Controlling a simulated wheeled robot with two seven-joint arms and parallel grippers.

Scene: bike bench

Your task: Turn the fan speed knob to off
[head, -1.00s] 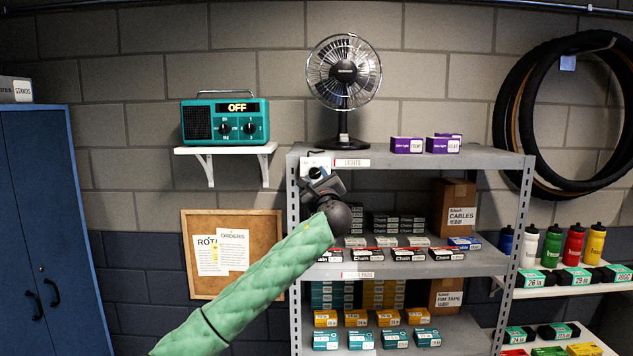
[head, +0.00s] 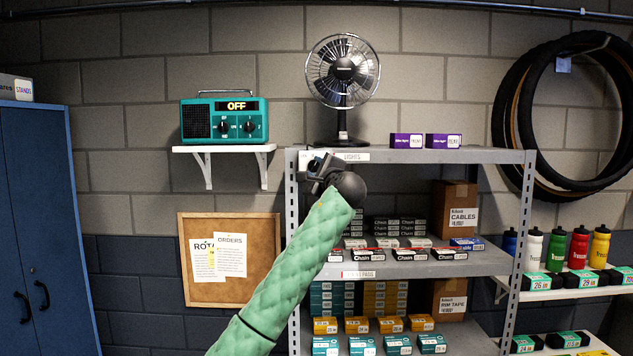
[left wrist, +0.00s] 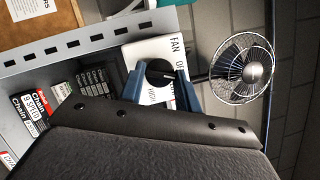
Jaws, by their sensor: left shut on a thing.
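The fan speed knob (left wrist: 158,74) is a round black knob on a white panel (left wrist: 150,48) lettered FAN, with other lettering around the knob partly covered. Two blue fingers of my left gripper (left wrist: 160,82) stand on either side of the knob and are shut on it. In the head view, my left gripper (head: 318,172) is at the upper left corner of the shelf unit, in front of the panel, and hides most of the knob. The fan (head: 343,75) stands on the top shelf behind it. My right gripper is in neither view.
The grey shelf unit (head: 440,156) holds purple boxes (head: 407,141) on top and several cartons below. A teal radio (head: 225,121) reading OFF sits on a white wall shelf (head: 222,149) to the left. A cork board (head: 262,290) hangs below.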

